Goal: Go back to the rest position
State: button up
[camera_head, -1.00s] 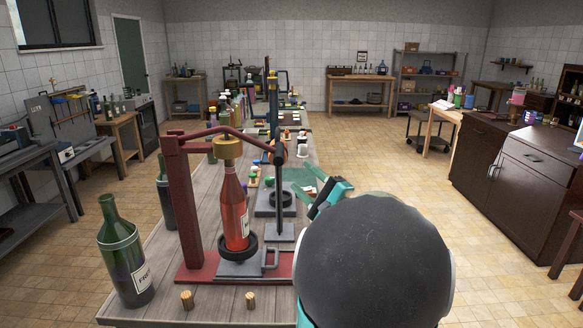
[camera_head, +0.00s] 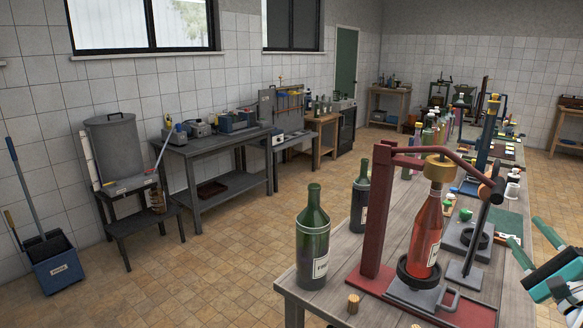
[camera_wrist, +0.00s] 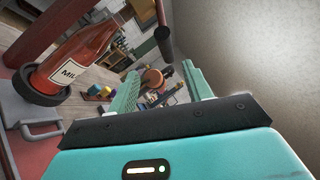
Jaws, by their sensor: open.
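My gripper (camera_head: 546,262) shows at the right edge of the head view, teal and open. It is to the right of the red corking press, above the bench's right side. In the wrist view my gripper (camera_wrist: 160,85) has its two teal fingers apart, with nothing held between them. A red bottle (camera_head: 426,235) stands upright in the press (camera_head: 378,215) under its brass head. The bottle (camera_wrist: 78,58) is also at the left of the wrist view, apart from the fingers. Most of my arm is outside the head view.
Two dark green bottles (camera_head: 313,240) stand left of the press on the wooden bench (camera_head: 325,275). A cork (camera_head: 353,303) stands at the near edge. More bottles and tools fill the bench behind. A blue mop bucket (camera_head: 56,268) is far left. The tiled floor between is clear.

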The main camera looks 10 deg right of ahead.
jog(key=w+a+f+n+g+y, duration=0.25)
jog(key=a+n+g+y, duration=0.2)
jog(key=a, duration=0.75)
jog(key=w+a+f+n+g+y, duration=0.1)
jog(key=w+a+n+g+y, duration=0.4)
jog(key=a, duration=0.6)
jog(key=s+a+f+n+g+h, duration=0.3)
jog(key=s+a+f+n+h, duration=0.1)
jog(key=s+a+n, duration=0.2)
jog(key=s+a+f+n+g+h, duration=0.3)
jog(key=s+a+f+n, duration=0.1)
jog(key=s+a+n, duration=0.3)
jog(key=shift+s+a+h, duration=0.35)
jog(key=shift+s+a, duration=0.3)
jog(key=shift+a, duration=0.6)
jog(key=shift+g, duration=0.25)
jog(key=c, duration=0.3)
